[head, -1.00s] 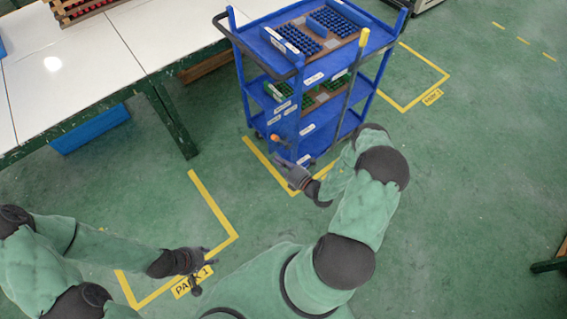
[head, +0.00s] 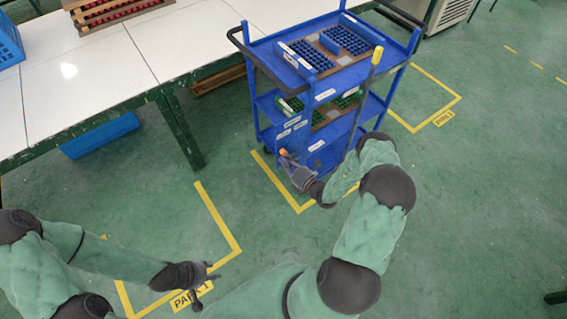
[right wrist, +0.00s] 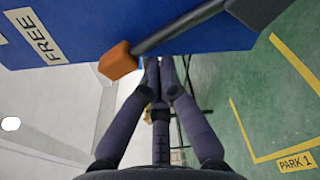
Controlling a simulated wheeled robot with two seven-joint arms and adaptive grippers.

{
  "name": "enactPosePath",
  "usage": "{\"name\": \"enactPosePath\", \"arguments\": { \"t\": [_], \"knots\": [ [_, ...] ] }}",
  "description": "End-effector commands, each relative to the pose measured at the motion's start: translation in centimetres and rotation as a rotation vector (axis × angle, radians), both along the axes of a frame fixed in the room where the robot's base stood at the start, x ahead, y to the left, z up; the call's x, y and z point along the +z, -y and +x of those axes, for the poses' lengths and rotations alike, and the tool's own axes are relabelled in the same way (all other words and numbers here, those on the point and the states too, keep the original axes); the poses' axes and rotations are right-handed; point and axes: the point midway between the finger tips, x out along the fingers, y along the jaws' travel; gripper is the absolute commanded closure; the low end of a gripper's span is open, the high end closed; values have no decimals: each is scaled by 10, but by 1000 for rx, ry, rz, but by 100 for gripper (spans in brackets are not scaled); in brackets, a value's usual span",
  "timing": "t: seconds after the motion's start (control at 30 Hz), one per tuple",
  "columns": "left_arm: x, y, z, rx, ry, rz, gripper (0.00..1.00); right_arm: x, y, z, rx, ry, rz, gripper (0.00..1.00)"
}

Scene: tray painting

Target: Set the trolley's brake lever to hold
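The blue trolley (head: 304,140) stands in front of me. Its brake lever (right wrist: 185,28) is a dark bar with an orange knob (right wrist: 118,62), beside a FREE label (right wrist: 38,38) in the right wrist view. In the head view the knob (head: 283,152) is small, low on the trolley's near side. My right gripper (right wrist: 160,62) has its fingertips together just by the bar, right of the knob, with nothing visible between them. I cannot tell whether they touch the bar. My left gripper (head: 212,272) is low on the left, away from the trolley; its finger opening is unclear.
A white table (head: 90,75) stands left of the trolley, with a blue bin (head: 100,135) under it. An upright bar with a yellow tip (head: 377,54) rises at the trolley's side. Yellow floor lines and a PARK 1 label (head: 190,298) mark the green floor.

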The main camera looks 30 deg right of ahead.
Motion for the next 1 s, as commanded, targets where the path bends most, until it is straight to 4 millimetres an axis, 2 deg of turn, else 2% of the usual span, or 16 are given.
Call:
{"name": "enactPosePath", "arguments": {
  "t": [0.67,1.0],
  "knots": [
    [1,0,0,0,0,0,60,6,6,1,-2,-5,84,100],
    [2,0,0,0,0,0,60,15,20,2,-2,-17,248,100]
  ]
}}
